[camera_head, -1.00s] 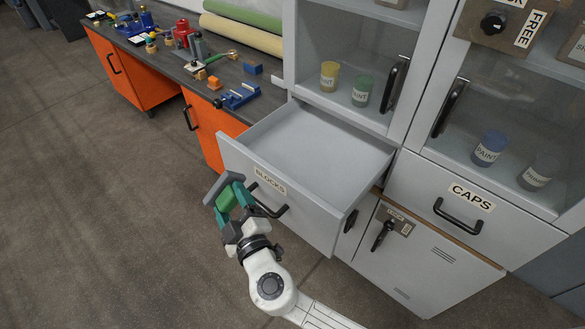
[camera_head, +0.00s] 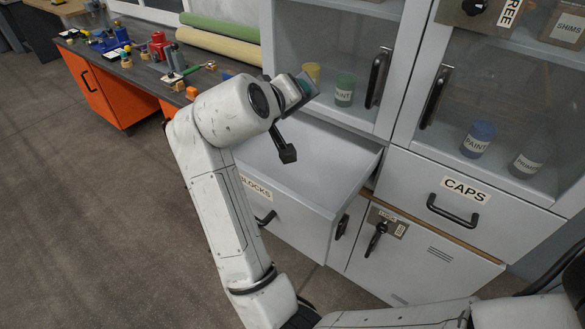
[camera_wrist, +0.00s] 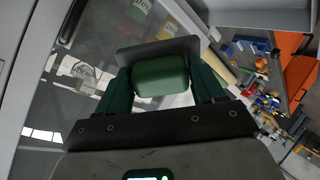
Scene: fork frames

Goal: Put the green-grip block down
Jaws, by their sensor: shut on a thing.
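The green-grip block (camera_wrist: 160,88) shows large in the wrist view, a rounded green grip with a dark grey plate at its far side. My gripper (camera_wrist: 162,76) is shut on it, one dark green finger on each side of the grip. In the head view my gripper (camera_head: 303,89) is raised above the rear left of the open drawer, in front of the glass cabinet, and the grey end of the block shows there. My wrist hides most of the block in that view. The open BLOCKS drawer (camera_head: 340,166) looks empty where visible; my arm covers its left part.
Yellow and green paint cups (camera_head: 345,90) stand behind the cabinet glass. A grey workbench (camera_head: 140,72) with several tools and coloured blocks is at the left. The closed CAPS drawer (camera_head: 470,205) is at the right. Floor at the left is clear.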

